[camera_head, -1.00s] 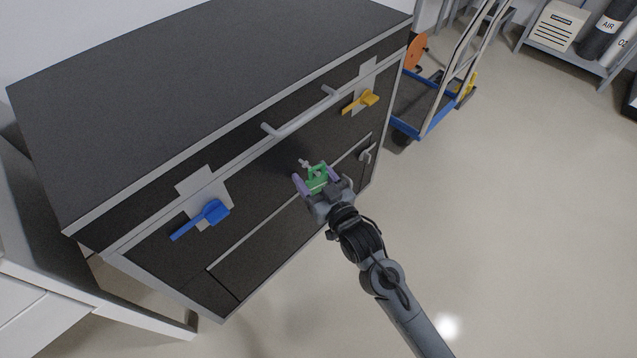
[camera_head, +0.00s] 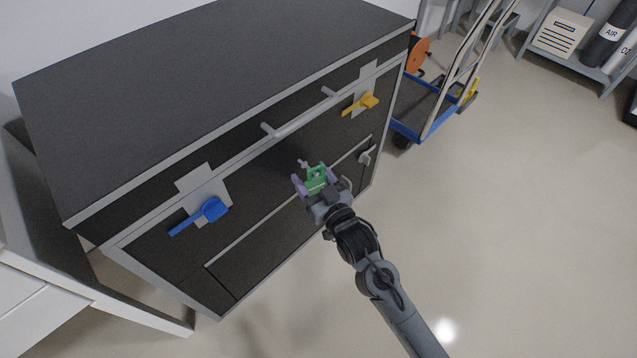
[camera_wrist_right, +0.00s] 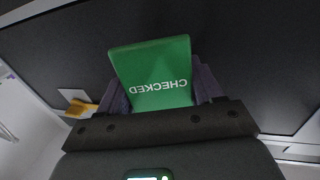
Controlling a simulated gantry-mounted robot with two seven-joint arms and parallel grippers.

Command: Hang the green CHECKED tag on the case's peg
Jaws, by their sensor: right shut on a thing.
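The green CHECKED tag (camera_head: 316,178) is held between the purple-grey fingers of my right gripper (camera_head: 315,184), in front of the dark case (camera_head: 270,192). In the right wrist view the tag (camera_wrist_right: 153,75) fills the gap between the fingers, its lettering upside down. The peg (camera_head: 303,163) is a small pale stub on the case front, just above and left of the tag in the head view. The tag looks close to it, but I cannot tell whether they touch. The peg is hidden in the wrist view. My left gripper is out of view.
The case front has a long grey handle (camera_head: 305,112), a blue latch (camera_head: 203,214), a yellow latch (camera_head: 363,102) and a small grey latch (camera_head: 366,155). A blue cart (camera_head: 428,130) stands right of the case.

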